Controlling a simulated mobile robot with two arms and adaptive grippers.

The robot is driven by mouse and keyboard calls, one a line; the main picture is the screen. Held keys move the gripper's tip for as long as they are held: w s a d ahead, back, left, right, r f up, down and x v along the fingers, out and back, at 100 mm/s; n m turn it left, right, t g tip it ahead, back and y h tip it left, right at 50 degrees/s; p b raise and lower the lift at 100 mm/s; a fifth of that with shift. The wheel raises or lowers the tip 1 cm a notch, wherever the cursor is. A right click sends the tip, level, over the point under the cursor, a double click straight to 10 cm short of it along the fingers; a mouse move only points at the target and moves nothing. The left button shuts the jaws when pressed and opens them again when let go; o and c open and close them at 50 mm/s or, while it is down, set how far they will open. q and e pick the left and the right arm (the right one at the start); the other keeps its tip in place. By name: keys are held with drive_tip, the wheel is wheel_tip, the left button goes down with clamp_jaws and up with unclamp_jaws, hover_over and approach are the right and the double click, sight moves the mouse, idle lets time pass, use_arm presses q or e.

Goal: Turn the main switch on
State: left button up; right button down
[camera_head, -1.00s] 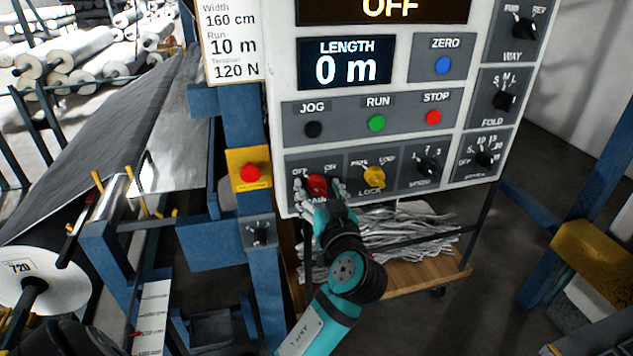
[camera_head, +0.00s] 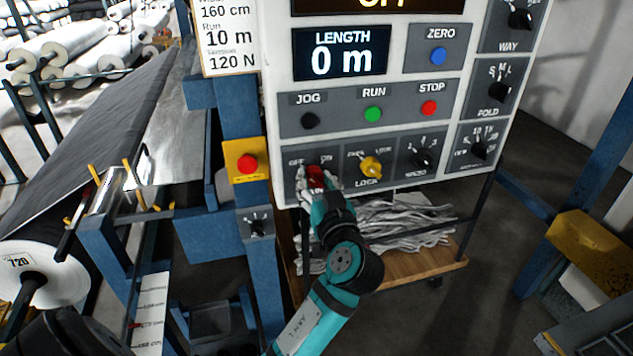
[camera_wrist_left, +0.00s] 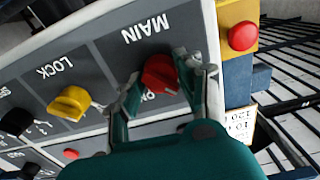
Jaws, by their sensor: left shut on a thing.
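The main switch is a red rotary knob (camera_head: 316,174) at the lower left of the white control panel, between the OFF and ON marks. My left gripper (camera_head: 318,186) reaches it from below, with its fingers on both sides of the knob and shut on it. In the left wrist view the red knob (camera_wrist_left: 160,72) sits between the two fingertips (camera_wrist_left: 158,82), beside the upside-down word MAIN. The fingers and knob partly cover the marks. The large display (camera_head: 380,5) at the top is cut off and seems to read OFF. My right gripper is not in view.
A yellow LOCK knob (camera_head: 371,167) is just right of the main switch. A red button on a yellow plate (camera_head: 246,164) is to its left. JOG, RUN (camera_head: 373,114) and STOP buttons are above. A wooden shelf (camera_head: 400,281) with pale cloth is below.

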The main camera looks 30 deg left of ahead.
use_arm(q)
drive_tip(key=m+p, duration=0.1)
drive_tip(key=m, duration=0.3)
drive_tip(key=shift+r+m, duration=0.1)
drive_tip(key=shift+m, duration=0.2)
drive_tip(key=m+p, duration=0.2)
drive_tip(key=m, duration=0.1)
drive_tip(key=shift+m, duration=0.3)
drive_tip(key=m+p, duration=0.3)
drive_tip(key=m, duration=0.2)
drive_tip(key=shift+r, duration=0.1)
drive_tip(key=shift+m+p, duration=1.4)
drive_tip(key=shift+m, duration=0.7)
drive_tip(key=o, duration=1.2)
drive_tip(key=shift+f, duration=0.2)
drive_tip(key=shift+c, duration=0.2)
